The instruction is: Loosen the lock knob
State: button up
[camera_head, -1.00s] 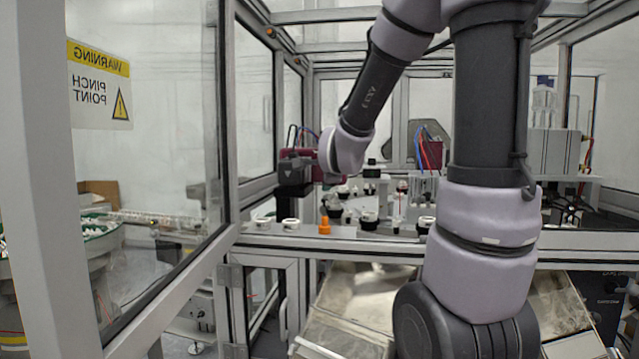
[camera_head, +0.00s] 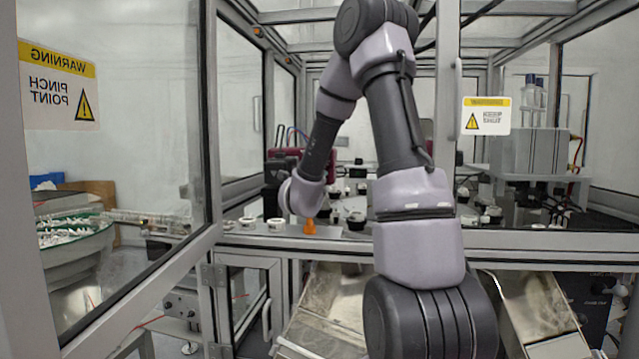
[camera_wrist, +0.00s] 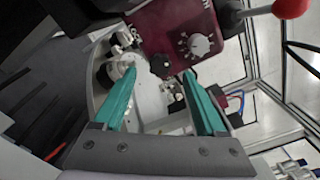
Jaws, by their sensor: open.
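A black knob (camera_wrist: 160,65) shows in the wrist view at the lower edge of a dark red unit (camera_wrist: 168,25). It looks like the lock knob. My gripper (camera_wrist: 158,82) has its two green fingers spread, with the knob between and just beyond the tips in the picture. I see no contact with it. In the head view, the dark red unit (camera_head: 293,152) stands at the back left of the cell, partly behind my wrist. The knob and my fingers cannot be made out there.
The unit carries a white-marked dial (camera_wrist: 195,45) and a red ball handle (camera_wrist: 290,8). An orange part (camera_head: 309,227) and white caps (camera_head: 276,225) sit along the cell's front edge. A door frame (camera_head: 447,110) stands close right of my arm; glass panels flank the left.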

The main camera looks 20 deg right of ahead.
jog(key=shift+x, duration=2.2)
grip_shut()
jog(key=n, duration=2.6)
jog(key=shift+s+f, duration=0.1)
jog(key=shift+f, duration=0.05)
